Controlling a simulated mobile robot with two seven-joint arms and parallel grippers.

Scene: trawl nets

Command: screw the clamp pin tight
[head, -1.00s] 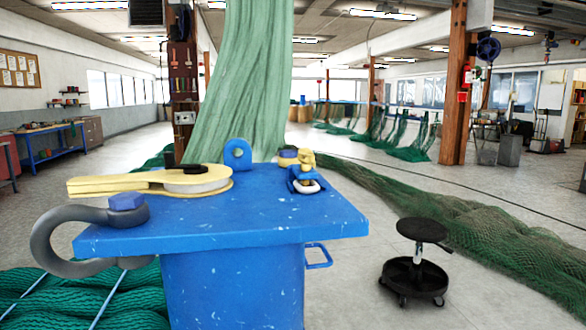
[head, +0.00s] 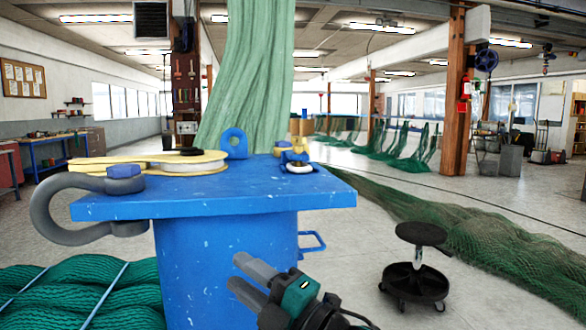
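A grey bow-shaped clamp (head: 52,208) hangs at the left edge of the blue table (head: 240,200). A blue hexagonal head (head: 123,171), which looks like its pin, sits at its upper end; the rest of the pin is hidden. A small yellow and blue fitting with a white ring (head: 299,168) stands at the table's right rear; I cannot tell if it holds a pin. My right gripper (head: 237,272) is below the tabletop, in front of the blue pedestal. Its two grey fingers are apart with nothing between them. My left gripper is not in view.
A flat yellow arm with a pale disc (head: 190,167) and a blue upright eye (head: 234,142) are on the table. A black stool (head: 420,234) stands right of it. Green netting (head: 470,232) lies on the floor at right and lower left. A blue handle (head: 312,245) sticks out from the pedestal.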

